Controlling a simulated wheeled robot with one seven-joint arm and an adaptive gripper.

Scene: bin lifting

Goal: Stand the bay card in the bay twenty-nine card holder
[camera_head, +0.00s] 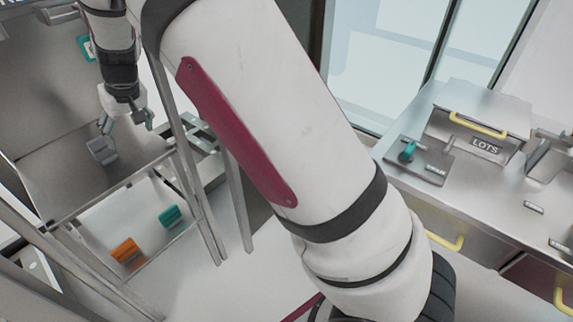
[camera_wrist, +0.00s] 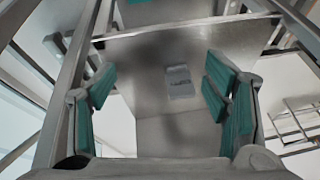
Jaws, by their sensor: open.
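A small grey piece (camera_head: 102,149) with a darker marking sits on the upper metal shelf at the left. It also shows in the wrist view (camera_wrist: 180,82), a little right of centre between my fingers. It may be the card holder or the card; its marking is too small to read. My gripper (camera_head: 127,124) is open and empty above the shelf, close to the grey piece and apart from it. In the wrist view its teal finger pads (camera_wrist: 158,92) stand wide apart. I cannot make out a separate bay card.
An orange piece (camera_head: 126,250) and a teal piece (camera_head: 170,216) lie on the lower shelf. Metal posts (camera_head: 192,150) frame the rack. At the right, a bench (camera_head: 480,215) bears a box marked LOTS (camera_head: 487,145) and a tray with a teal-topped item (camera_head: 408,152).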

